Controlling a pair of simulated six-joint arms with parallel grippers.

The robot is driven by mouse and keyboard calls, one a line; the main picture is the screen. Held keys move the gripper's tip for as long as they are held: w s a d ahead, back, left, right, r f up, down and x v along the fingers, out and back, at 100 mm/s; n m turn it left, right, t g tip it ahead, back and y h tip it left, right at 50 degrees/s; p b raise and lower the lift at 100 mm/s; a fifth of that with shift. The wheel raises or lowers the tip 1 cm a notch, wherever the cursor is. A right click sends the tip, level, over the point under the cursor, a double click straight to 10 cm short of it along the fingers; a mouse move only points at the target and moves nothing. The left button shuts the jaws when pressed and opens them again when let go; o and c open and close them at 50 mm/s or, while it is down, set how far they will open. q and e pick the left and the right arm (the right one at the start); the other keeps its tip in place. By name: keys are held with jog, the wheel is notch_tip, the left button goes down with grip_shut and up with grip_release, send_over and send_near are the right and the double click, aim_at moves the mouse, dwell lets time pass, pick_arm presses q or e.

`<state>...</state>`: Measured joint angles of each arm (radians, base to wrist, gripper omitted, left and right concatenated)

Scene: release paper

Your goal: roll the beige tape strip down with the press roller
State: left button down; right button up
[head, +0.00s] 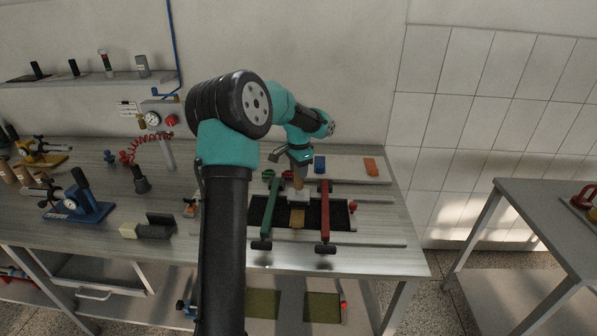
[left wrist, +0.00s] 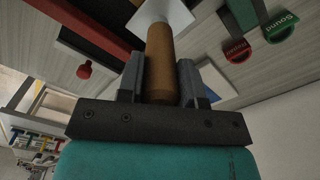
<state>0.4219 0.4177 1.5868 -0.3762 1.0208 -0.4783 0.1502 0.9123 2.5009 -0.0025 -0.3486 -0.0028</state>
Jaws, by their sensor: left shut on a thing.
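The press roller (head: 298,196) has a brown wooden handle and a pale white lower part. It stands over the middle of the dark board, between a green bar and a red bar. My left gripper (head: 299,171) is above it, shut on the handle. The left wrist view shows the fingers on both sides of the handle (left wrist: 161,55), with the white part (left wrist: 165,12) at its far end. The beige tape strip (head: 297,218) shows just in front of the white part; the rest is hidden. Whether the white part touches it I cannot tell. My right gripper is not in view.
The green bar (head: 270,212) and red bar (head: 325,213) flank the strip, with dark knobs at their near ends. A blue block (head: 320,163) and an orange block (head: 371,167) lie behind. Clamps and tools stand to the left. The bench's right front is clear.

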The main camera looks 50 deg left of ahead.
pick_arm(q)
jog(key=shift+f, duration=0.1)
dwell(0.3)
jog(key=shift+w+a, duration=0.5)
jog(key=shift+w, duration=0.05)
dwell(0.5)
jog(key=shift+s+d, duration=0.75)
jog(key=shift+s, duration=0.05)
jog(key=shift+s, duration=0.1)
jog(key=shift+s+d, duration=0.7)
jog(key=shift+d, duration=0.05)
dwell(0.5)
